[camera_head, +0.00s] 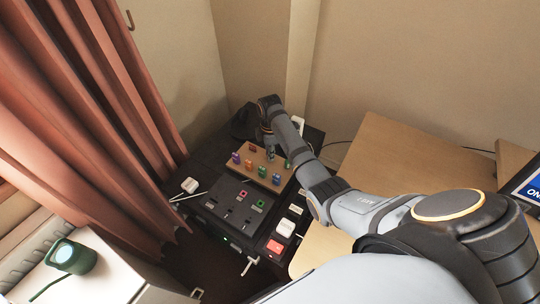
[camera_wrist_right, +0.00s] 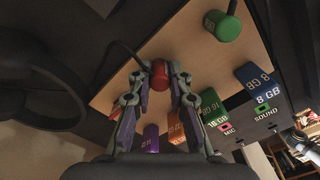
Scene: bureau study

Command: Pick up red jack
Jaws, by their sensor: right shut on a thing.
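The red jack (camera_wrist_right: 160,75) sits between the two fingertips of my right gripper (camera_wrist_right: 160,82) in the right wrist view, over the wooden board (camera_wrist_right: 120,90). The fingers are shut on it. A dark cable runs from it toward the upper left. Whether it still touches the board I cannot tell. In the head view my right gripper (camera_head: 267,141) is small and reaches down at the back of the board. My left gripper is not in view.
A green jack (camera_wrist_right: 228,24) stands on the board. Blue (camera_wrist_right: 257,84), green (camera_wrist_right: 213,108) and purple (camera_wrist_right: 150,138) sticks stand along its edge. The dark panel (camera_head: 228,197) has a pink MIC socket (camera_wrist_right: 226,127) and a green SOUND socket (camera_wrist_right: 264,111). A wooden desk (camera_head: 385,160) is at right.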

